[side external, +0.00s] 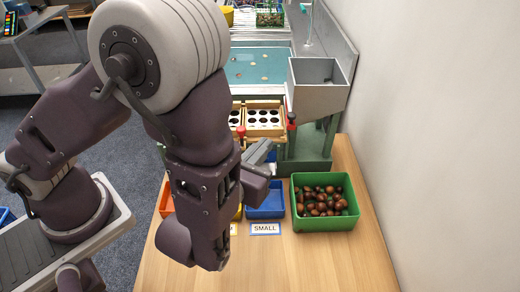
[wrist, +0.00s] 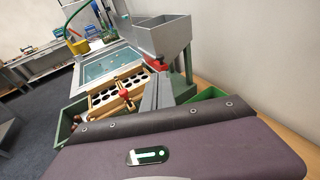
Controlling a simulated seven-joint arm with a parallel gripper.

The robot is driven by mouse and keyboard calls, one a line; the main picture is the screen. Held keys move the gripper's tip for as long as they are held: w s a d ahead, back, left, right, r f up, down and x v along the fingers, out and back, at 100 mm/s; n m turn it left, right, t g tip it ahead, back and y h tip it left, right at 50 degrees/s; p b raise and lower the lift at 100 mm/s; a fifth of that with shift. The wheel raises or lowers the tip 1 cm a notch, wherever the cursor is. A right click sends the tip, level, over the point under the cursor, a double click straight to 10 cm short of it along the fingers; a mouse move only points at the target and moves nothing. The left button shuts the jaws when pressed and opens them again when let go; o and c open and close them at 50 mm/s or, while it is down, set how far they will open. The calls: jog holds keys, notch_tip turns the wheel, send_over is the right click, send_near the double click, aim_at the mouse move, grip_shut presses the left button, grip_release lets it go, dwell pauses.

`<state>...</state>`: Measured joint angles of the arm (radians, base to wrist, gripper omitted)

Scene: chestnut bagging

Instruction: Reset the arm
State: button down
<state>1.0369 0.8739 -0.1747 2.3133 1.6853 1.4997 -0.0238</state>
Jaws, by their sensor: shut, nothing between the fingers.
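My gripper (side external: 260,155) is shut and empty, held in the air above the wooden table near the blue bin, pointing toward the sorting machine. In the wrist view its grey fingers (wrist: 158,92) stand together at the centre, with the wooden sorting tray behind them. My arm reaches in from the left in the side view and hides part of the table and bins.
A green bin (side external: 324,222) of chestnuts stands right of a blue bin (side external: 266,204) with a SMALL label (side external: 265,229). An orange bin (side external: 166,198) is partly hidden. Behind stand a wooden sorting tray (side external: 262,105) and a grey hopper (side external: 318,92). The front right table (side external: 335,262) is clear.

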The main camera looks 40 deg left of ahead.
jog(key=s+a+r+n+g+y, duration=0.3)
jog(key=s+a+r+n+g, duration=0.15)
jog(key=a+n, duration=0.4)
jog(key=s+a+r+n+g+y, duration=0.3)
jog(key=s+a+n+g, duration=0.3)
jog(key=a+n, duration=0.25)
jog(key=s+n+g+h, duration=0.3)
jog(key=s+n+h, duration=0.2)
jog(key=s+n, duration=0.3)
jog(key=w+d+r+n+t+h, duration=0.1)
jog(key=d+r+n+t+h, duration=0.3)
jog(key=d+r+n+h, duration=0.1)
jog(key=shift+d+r+n+h, duration=0.45)
jog(key=shift+d+n, duration=0.2)
jog(key=shift+n, duration=0.55)
